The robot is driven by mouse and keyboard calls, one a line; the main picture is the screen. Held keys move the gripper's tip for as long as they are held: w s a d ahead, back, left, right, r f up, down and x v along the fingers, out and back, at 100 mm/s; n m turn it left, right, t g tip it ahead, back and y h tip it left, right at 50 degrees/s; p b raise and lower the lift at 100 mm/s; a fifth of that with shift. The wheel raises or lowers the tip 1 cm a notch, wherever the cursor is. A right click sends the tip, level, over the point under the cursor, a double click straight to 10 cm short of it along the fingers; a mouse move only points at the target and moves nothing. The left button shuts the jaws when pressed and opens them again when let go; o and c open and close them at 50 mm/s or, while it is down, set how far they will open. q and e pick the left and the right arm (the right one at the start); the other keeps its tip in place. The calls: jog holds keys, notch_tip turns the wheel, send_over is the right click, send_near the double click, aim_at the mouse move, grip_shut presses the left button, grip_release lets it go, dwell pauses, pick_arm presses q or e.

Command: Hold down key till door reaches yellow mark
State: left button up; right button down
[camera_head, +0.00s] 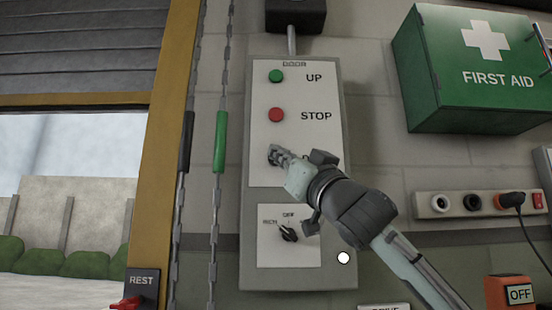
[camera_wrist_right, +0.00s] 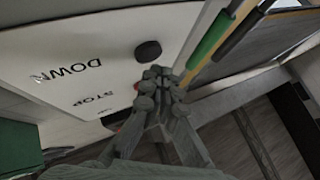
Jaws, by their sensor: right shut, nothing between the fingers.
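The grey door control panel (camera_head: 334,100) is on the wall with a green UP button (camera_head: 275,76) and a red STOP button (camera_head: 276,115). In the right wrist view the black DOWN key (camera_wrist_right: 148,51) shows beside its label. My right gripper (camera_head: 277,153) is shut and empty, with its fingertips (camera_wrist_right: 158,74) close to the DOWN key; I cannot tell if they touch it. I see no distinct yellow mark apart from the yellow door frame (camera_head: 165,150). My left gripper is out of view.
Chains with a green sleeve (camera_head: 219,142) and a dark sleeve (camera_head: 186,141) hang left of the panel. A rotary switch (camera_head: 288,234) is below the gripper. A first aid box (camera_head: 470,65) and a socket strip (camera_head: 470,202) are on the right.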

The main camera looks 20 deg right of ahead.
pick_arm(q)
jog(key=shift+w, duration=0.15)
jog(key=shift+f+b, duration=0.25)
jog(key=shift+b, duration=0.05)
pick_arm(e)
jog(key=s, duration=0.2)
jog(key=s+a, duration=0.1)
jog(key=s, duration=0.2)
jog(key=shift+a, duration=0.2)
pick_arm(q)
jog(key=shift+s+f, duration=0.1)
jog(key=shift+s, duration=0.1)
pick_arm(e)
jog(key=shift+w, duration=0.1)
